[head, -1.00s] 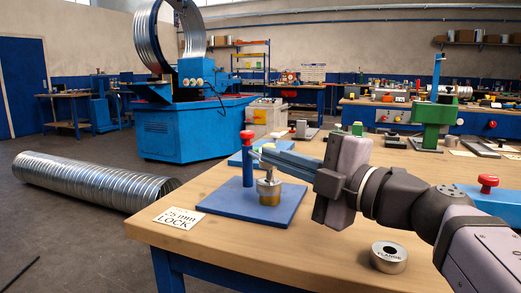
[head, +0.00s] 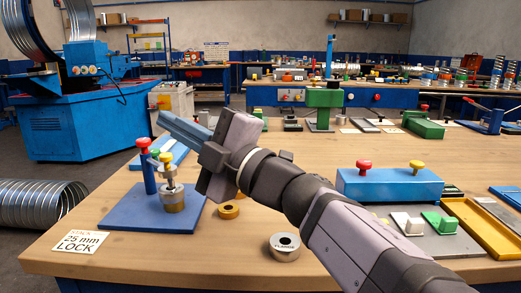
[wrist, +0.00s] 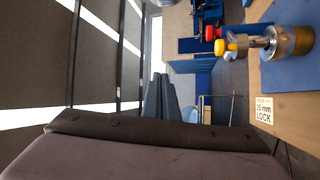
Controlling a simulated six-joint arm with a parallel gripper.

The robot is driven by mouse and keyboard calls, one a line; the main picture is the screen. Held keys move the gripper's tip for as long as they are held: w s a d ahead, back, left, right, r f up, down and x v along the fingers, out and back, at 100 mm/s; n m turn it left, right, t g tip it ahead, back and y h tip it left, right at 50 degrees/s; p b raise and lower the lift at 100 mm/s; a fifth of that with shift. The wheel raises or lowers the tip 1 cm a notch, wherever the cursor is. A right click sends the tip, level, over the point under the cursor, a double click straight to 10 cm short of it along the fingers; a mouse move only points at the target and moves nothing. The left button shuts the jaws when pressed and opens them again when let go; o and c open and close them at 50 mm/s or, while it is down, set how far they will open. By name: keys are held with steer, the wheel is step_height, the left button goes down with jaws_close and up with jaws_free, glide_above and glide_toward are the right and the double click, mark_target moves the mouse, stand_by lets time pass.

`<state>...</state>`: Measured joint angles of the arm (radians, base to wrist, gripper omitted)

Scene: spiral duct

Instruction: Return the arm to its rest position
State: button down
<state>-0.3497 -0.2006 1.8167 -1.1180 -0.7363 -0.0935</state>
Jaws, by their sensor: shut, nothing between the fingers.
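My gripper (head: 166,122) is raised above the workbench, its blue-grey fingers together and pointing up to the left, with nothing between them. The fingers also show in the wrist view (wrist: 160,98). Below and in front of them stands a clamp fixture on a blue plate (head: 130,212), with a red-knobbed blue post (head: 149,178). A brass and steel stack (head: 173,197) stands upright on the plate, and a yellow knob (head: 166,157) shows just above it. The gripper is apart from the stack. The fixture also shows at the right of the wrist view (wrist: 288,42).
The wooden bench (head: 215,255) has a "25 mm LOCK" card (head: 80,242), a steel ring (head: 285,247) and a brass ring (head: 229,210). A blue block with red and yellow knobs (head: 388,186) and a yellow tray (head: 484,226) lie right. Floor at left holds a spiral duct (head: 40,204).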

steer(key=w+a+r+m+t+h+p, duration=0.1)
steer(key=a+r+m+t+h+p, duration=0.15)
steer(key=r+m+p, duration=0.2)
steer(key=s+a+f+m+g+h+p, duration=0.25)
steer(key=s+a+f+h+p, duration=0.2)
steer(key=a+f+p, duration=0.35)
steer(key=s+d+f+m+g+h+p, duration=0.3)
steer(key=s+f+m+g+p, duration=0.15)
steer(key=f, duration=0.25)
steer(key=s+d+f+m+g+h+p, duration=0.25)
steer(key=s+f+g, duration=0.2)
steer(key=f, duration=0.25)
steer(key=s+d+f+m+g+h+b, duration=0.2)
steer(key=s+d+f+m+g+b, duration=0.4)
steer(key=d+f, duration=0.85)
steer(key=w+d+f+m+t+h+b, duration=0.2)
steer(key=d+f+m+t+h+b, duration=0.35)
steer(key=d+f+b, duration=1.25)
step_height(320, 180, up, 53)
steer(key=d+m+g+y+p, duration=0.1)
steer(key=d+y+p, duration=0.1)
steer(key=p, duration=5.7)
steer(key=shift+s+d, duration=0.15)
steer(key=shift+d, duration=0.25)
